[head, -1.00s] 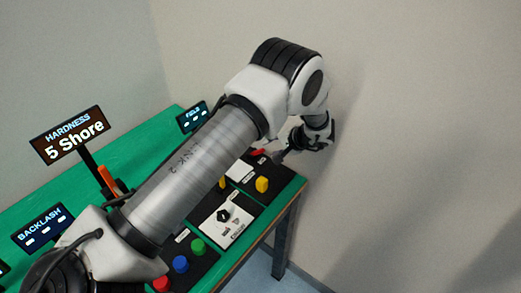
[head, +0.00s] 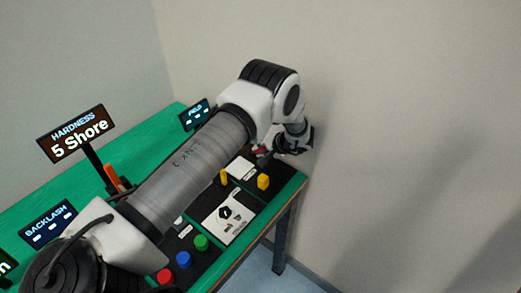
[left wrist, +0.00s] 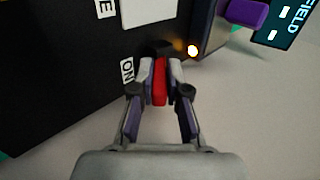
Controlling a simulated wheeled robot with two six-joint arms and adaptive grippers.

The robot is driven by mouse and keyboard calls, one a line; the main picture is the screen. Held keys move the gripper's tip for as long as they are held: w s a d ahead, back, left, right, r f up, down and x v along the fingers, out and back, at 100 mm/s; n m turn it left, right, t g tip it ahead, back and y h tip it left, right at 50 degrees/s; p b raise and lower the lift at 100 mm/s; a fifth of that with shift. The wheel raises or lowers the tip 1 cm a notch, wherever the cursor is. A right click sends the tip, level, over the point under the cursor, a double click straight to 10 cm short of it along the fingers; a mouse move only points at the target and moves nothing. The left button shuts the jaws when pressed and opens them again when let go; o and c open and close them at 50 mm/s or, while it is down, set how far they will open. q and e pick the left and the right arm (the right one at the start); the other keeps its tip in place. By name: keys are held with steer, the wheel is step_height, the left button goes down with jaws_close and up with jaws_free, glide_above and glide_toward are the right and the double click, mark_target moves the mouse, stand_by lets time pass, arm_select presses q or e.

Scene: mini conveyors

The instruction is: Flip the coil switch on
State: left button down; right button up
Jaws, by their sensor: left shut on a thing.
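The red switch lever (left wrist: 159,84) is between the two fingers of my left gripper (left wrist: 160,78) in the left wrist view, and the gripper is shut on it. A white ON label (left wrist: 127,73) lies just left of the fingers. A small light (left wrist: 193,50) glows to the right of the lever's base. In the head view the left gripper (head: 266,156) is at the far right corner of the table, with a bit of red (head: 261,149) showing at its fingers. My right gripper does not show.
Display signs (head: 76,134) stand at left. A wall is behind.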

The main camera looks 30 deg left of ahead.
arm_select(q)
steer(key=shift+d+f+y+b, duration=0.15)
steer(key=shift+f+y+b, duration=0.3)
steer(key=shift+b, duration=0.4)
steer(key=shift+r, duration=0.3)
steer(key=c, duration=1.2)
jaws_free()
steer(key=shift+o, duration=0.2)
